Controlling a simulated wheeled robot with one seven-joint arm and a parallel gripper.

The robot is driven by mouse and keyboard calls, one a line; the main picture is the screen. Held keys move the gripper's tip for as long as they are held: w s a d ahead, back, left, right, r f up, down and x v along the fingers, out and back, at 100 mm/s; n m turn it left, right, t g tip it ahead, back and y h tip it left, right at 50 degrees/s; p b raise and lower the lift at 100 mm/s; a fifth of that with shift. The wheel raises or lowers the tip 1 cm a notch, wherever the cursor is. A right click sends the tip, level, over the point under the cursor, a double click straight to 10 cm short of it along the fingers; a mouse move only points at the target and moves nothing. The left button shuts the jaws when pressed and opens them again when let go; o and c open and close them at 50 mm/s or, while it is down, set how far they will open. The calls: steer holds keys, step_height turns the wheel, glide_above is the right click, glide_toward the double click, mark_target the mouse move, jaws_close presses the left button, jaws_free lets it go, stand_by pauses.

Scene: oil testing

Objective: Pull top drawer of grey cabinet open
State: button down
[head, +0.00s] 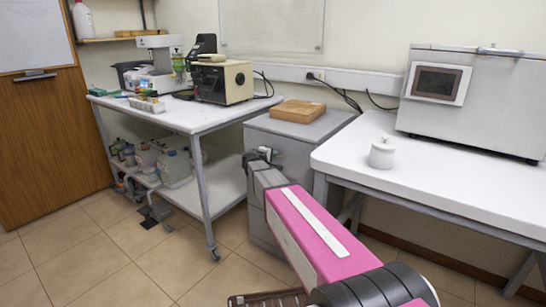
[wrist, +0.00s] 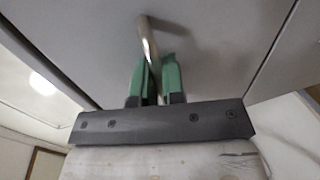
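The grey cabinet (head: 283,138) stands between the two white tables in the head view, its front partly hidden by my arm. My gripper (head: 262,156) is at the upper part of that front; its fingers are too small to make out there. In the wrist view a grey drawer front (wrist: 215,40) fills the upper middle, with a slim metal bar handle (wrist: 149,45). The green fingers of my gripper (wrist: 157,72) lie close on either side of the handle, which runs down between them. They look closed on it. No gap shows at the drawer's edges in the head view.
The left table (head: 205,118) carries lab instruments. The right table (head: 470,180) holds a white jar (head: 382,153) and a large grey machine (head: 475,115). Tiled floor (head: 110,265) is clear at the front left.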

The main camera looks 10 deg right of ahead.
steer(key=shift+s, duration=0.1)
steer(key=f+v, duration=0.3)
steer(key=v, duration=1.3)
steer(key=s+a+f+v, duration=0.1)
steer(key=f+v, duration=0.2)
steer(key=v, duration=1.3)
steer(key=shift+f, duration=0.4)
steer(key=shift+a, duration=0.1)
steer(key=c, duration=1.2)
jaws_free()
steer(key=shift+c, duration=0.2)
steer(key=shift+s+a, duration=0.1)
steer(key=v, duration=1)
steer(key=shift+s+a, duration=0.2)
